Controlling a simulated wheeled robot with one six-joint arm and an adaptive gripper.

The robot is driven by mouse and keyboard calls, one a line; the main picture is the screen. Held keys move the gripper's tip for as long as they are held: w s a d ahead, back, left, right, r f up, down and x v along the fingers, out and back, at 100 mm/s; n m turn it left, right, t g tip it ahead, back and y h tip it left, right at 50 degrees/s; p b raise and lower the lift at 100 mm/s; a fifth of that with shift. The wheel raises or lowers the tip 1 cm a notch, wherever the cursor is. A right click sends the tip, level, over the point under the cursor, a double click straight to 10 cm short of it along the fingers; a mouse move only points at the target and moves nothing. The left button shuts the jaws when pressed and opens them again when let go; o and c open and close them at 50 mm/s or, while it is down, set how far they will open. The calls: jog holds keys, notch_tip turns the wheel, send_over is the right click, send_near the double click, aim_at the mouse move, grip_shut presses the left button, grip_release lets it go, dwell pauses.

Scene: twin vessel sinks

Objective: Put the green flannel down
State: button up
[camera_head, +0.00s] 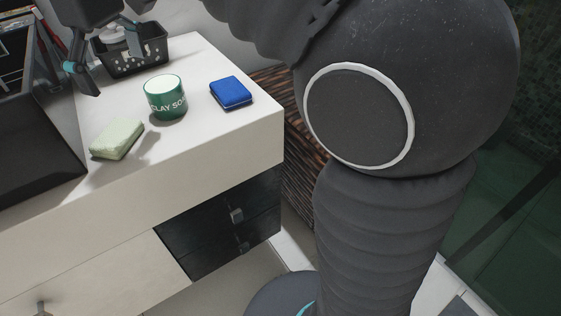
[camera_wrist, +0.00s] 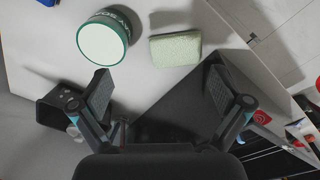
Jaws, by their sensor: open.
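The green flannel (camera_head: 117,139) is a pale green folded block of cloth. It lies on the white counter (camera_head: 205,138) near its front edge, beside the dark sink. In the wrist view the flannel (camera_wrist: 175,48) lies beyond my fingertips, apart from them. My gripper (camera_wrist: 160,90) is open, with nothing between its fingers. In the head view part of my gripper (camera_head: 85,78) shows at the upper left, above the counter and behind the flannel.
A green pot with white lettering (camera_head: 165,98) stands right of the flannel. A blue folded cloth (camera_head: 231,93) lies farther right. A black basket (camera_head: 130,56) stands behind, and a black sink (camera_head: 35,140) is at left. Bare counter lies in front of the pot and blue cloth.

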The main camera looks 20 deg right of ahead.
jog(key=s+d+f+m+t, duration=0.1)
jog(key=s+d+f+m, duration=0.15)
jog(key=d, duration=0.45)
jog(key=s+d+f+m+t, duration=0.1)
jog(key=s+d+f+m, duration=0.15)
jog(key=d, duration=0.35)
jog(key=s+d+f+m+t, duration=0.1)
jog(key=s+d+f+m, duration=0.1)
jog(key=s+d+f, duration=0.2)
jog(key=s+d+f+m+t, duration=0.2)
jog(key=s+d+f, duration=0.3)
jog(key=f, duration=0.4)
jog(key=shift+s+d+f+m, duration=0.2)
jog(key=shift+d+m, duration=0.45)
jog(key=shift+m, duration=0.05)
